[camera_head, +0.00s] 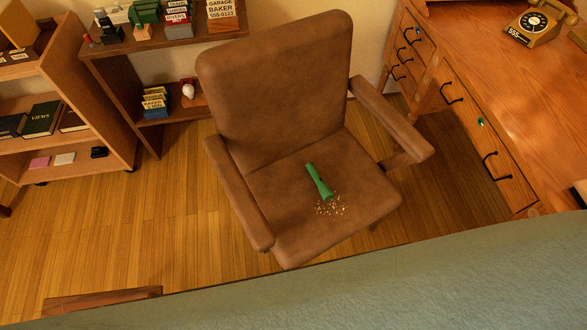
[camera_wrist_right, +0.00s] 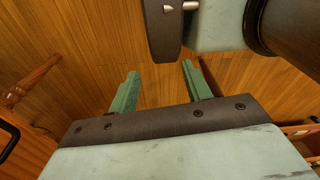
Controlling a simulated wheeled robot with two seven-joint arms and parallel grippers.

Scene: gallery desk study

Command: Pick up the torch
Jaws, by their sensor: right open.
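A green torch (camera_head: 319,181) lies on the seat of the brown leather armchair (camera_head: 272,90). Its wider end points toward the front of the seat, where small bright specks (camera_head: 332,206) are scattered. In the right wrist view my right gripper (camera_wrist_right: 160,82) is open and empty, its two green fingers apart above the wooden floor. The torch is not in the right wrist view. Neither gripper shows in the head view.
The chair's two armrests (camera_head: 239,194) (camera_head: 393,118) flank the seat. A wooden desk (camera_head: 515,90) with drawers and a telephone (camera_head: 537,22) stands at right. Shelves (camera_head: 75,90) with books and boxes stand at left. Floor (camera_head: 160,215) left of the chair is clear.

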